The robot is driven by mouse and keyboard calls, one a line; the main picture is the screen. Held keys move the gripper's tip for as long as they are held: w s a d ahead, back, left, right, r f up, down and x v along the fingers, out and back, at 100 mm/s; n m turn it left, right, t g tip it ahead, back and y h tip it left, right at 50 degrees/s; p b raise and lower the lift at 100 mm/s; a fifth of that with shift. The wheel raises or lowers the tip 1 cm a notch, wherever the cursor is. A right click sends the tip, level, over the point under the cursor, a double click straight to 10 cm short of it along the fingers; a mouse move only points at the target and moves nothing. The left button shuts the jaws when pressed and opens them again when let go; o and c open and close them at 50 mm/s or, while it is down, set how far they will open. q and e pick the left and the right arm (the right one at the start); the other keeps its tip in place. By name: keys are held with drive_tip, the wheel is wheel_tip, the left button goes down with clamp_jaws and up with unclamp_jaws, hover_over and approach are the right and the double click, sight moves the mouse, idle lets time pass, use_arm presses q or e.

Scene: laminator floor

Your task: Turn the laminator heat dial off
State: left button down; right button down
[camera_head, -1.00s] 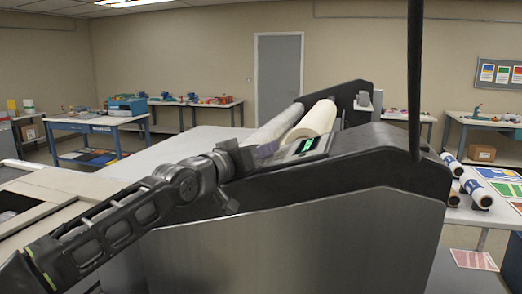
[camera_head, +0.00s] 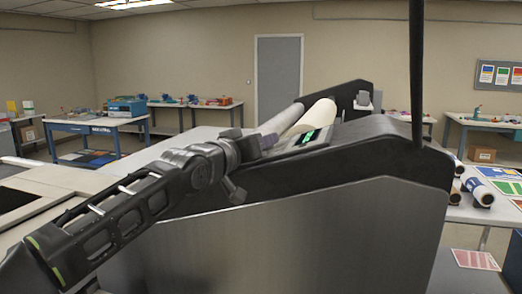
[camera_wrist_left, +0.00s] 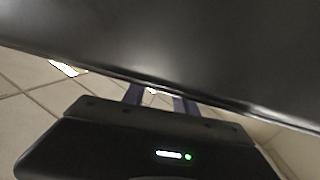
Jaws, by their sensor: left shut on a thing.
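The laminator (camera_head: 320,225) is a large machine with a grey side panel, black end covers and a small lit green display (camera_head: 309,137) on its sloped top. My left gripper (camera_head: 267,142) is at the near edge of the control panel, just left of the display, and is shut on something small. The heat dial itself is hidden in the head view, behind or between the fingers; by its place, it is what they hold. In the left wrist view, the two dark fingers (camera_wrist_left: 160,97) stand apart and pass behind a black edge of the machine, their tips hidden. My right gripper is not in view.
White film rolls (camera_head: 312,118) lie across the laminator behind the panel. A side table at the right holds blue-and-white rolls (camera_head: 480,192) and printed sheets. Workbenches (camera_head: 85,127) line the back wall, with open floor before them.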

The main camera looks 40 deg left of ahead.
use_arm(q)
drive_tip(key=shift+f+n+g+y+b, duration=0.25)
drive_tip(key=shift+n+g+y+b, duration=0.7)
drive_tip(key=shift+y+b, duration=1)
drive_tip(key=shift+w+d+r+n+b, duration=0.1)
drive_tip(key=shift+n+b, duration=0.55)
drive_tip(key=shift+b, duration=0.25)
drive_tip(key=shift+d+r+n+g+y, duration=0.15)
drive_tip(key=shift+n+g+y, duration=0.35)
drive_tip(key=shift+g+y, duration=0.25)
drive_tip(key=shift+w+d+r+n+g+y+p, duration=0.15)
drive_tip(key=shift+r+n+g+y+p, duration=0.2)
drive_tip(key=shift+n+g+y, duration=0.4)
drive_tip(key=shift+r+n+g+y+p, duration=0.1)
drive_tip(key=shift+n+g+y+p, duration=0.6)
drive_tip(key=shift+p, duration=0.2)
drive_tip(key=shift+n+g+y+p, duration=0.55)
drive_tip(key=shift+n+g+p, duration=0.1)
drive_tip(key=shift+g+p, duration=0.3)
drive_tip(key=shift+f, duration=0.2)
drive_tip(key=c, duration=1)
unclamp_jaws()
